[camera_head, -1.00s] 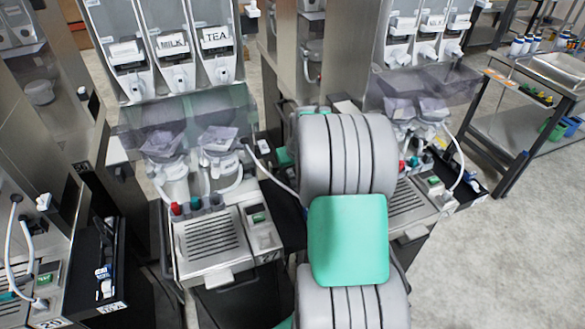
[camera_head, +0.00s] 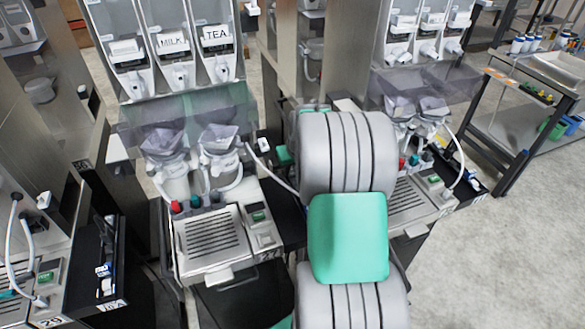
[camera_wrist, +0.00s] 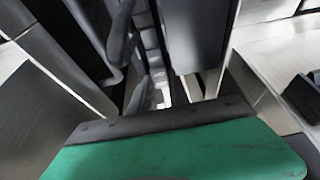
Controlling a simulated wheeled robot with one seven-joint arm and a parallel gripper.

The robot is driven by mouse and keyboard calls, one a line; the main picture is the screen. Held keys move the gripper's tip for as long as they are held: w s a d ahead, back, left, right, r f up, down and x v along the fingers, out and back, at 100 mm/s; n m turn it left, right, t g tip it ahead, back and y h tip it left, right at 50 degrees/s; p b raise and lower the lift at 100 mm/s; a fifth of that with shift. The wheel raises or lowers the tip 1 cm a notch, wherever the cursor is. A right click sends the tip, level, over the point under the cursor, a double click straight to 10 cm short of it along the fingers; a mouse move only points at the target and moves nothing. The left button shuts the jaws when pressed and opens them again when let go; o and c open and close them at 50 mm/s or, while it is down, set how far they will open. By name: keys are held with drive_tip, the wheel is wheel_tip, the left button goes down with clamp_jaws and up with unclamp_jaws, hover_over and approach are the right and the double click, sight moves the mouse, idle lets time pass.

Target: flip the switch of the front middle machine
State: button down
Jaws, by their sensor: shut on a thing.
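The front middle machine (camera_head: 211,239) is a grey dispenser with a drip tray, clear funnels and hoppers, some marked MILK and TEA. A small white switch-like piece (camera_head: 263,147) shows beside its right edge, left of my arm; I cannot tell whether it is this machine's switch or how it is set. My grey and green arm reaches over the gap right of this machine. My gripper is hidden behind the arm in the head view. In the wrist view, part of my green hand (camera_wrist: 175,150) fills the bottom; the fingertips and what they hold cannot be made out.
A similar machine (camera_head: 408,200) stands right of my arm, partly hidden by it. Another (camera_head: 25,285) stands at the left edge. A steel table (camera_head: 535,85) with bottles is at the back right. The floor at the right is clear.

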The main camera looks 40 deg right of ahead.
sight(291, 173)
drive_tip(key=shift+w+d+r+g+y+p, duration=0.1)
drive_tip(key=shift+w+r+g+y+p, duration=0.2)
drive_tip(key=shift+g+p, duration=0.6)
drive_tip(key=shift+w+f+g+p, duration=0.2)
drive_tip(key=shift+g+p, duration=0.3)
drive_tip(key=shift+g, duration=0.4)
drive_tip(key=shift+s, duration=0.1)
drive_tip(key=c, duration=1.2)
unclamp_jaws()
drive_tip(key=shift+c, duration=0.2)
wheel_tip(291, 173, up, 8)
drive_tip(key=b, duration=0.2)
drive_tip(key=shift+s, duration=0.2)
drive_tip(key=shift+f, duration=0.1)
